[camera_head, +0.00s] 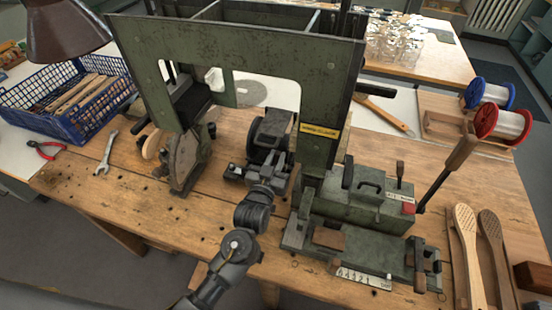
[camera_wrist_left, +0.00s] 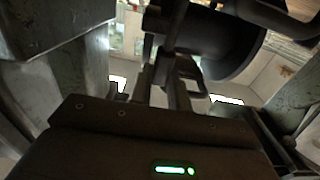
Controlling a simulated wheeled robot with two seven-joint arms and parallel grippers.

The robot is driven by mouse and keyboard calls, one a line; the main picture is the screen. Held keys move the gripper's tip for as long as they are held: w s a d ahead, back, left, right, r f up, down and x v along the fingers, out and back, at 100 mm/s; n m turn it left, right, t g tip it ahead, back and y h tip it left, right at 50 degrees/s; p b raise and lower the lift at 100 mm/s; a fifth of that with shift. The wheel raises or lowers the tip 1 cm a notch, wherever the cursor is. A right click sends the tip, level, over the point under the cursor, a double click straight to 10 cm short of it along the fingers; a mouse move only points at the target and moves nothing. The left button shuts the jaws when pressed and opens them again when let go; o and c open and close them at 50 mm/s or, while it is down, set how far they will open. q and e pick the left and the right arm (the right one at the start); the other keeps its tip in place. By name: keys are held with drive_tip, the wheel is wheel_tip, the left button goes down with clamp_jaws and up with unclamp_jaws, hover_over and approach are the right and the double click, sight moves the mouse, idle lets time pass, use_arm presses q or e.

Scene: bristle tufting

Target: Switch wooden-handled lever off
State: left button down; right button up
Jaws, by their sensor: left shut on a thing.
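The wooden-handled lever (camera_head: 450,170) stands at the right of the green machine block (camera_head: 368,205). Its dark shaft rises from beside a red patch and leans up to the right, with the brown wooden grip at the top. My left gripper (camera_head: 268,162) is under the machine's green frame, in front of a dark motor-like cylinder and well left of this lever. In the left wrist view its fingers (camera_wrist_left: 172,88) are shut on what looks like a thin dark bar (camera_wrist_left: 176,30); the contact is dim. The lever cannot be made out in that view. My right gripper is not in view.
The tall green frame (camera_head: 240,55) rises around my left gripper. A blue crate (camera_head: 100,125), a wrench (camera_head: 106,152) and red pliers (camera_head: 45,150) lie left. Wooden brush handles (camera_head: 468,250) and wire spools (camera_head: 503,122) are right. The front bench edge is mostly clear.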

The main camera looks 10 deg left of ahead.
use_arm(q)
drive_tip(key=shift+s+f+t+b, duration=0.2)
drive_tip(key=shift+f+t+b, duration=0.15)
drive_tip(key=shift+b, duration=0.2)
drive_tip(key=shift+s+a+b, duration=0.1)
drive_tip(key=shift+s+b, duration=0.15)
drive_tip(key=shift+b, duration=0.1)
drive_tip(key=shift+s+r+t, duration=0.15)
drive_tip(key=shift+r+t, duration=0.05)
drive_tip(key=shift+t, duration=0.15)
drive_tip(key=shift+r, duration=0.1)
drive_tip(key=c, duration=1.3)
unclamp_jaws()
drive_tip(key=shift+s, duration=0.1)
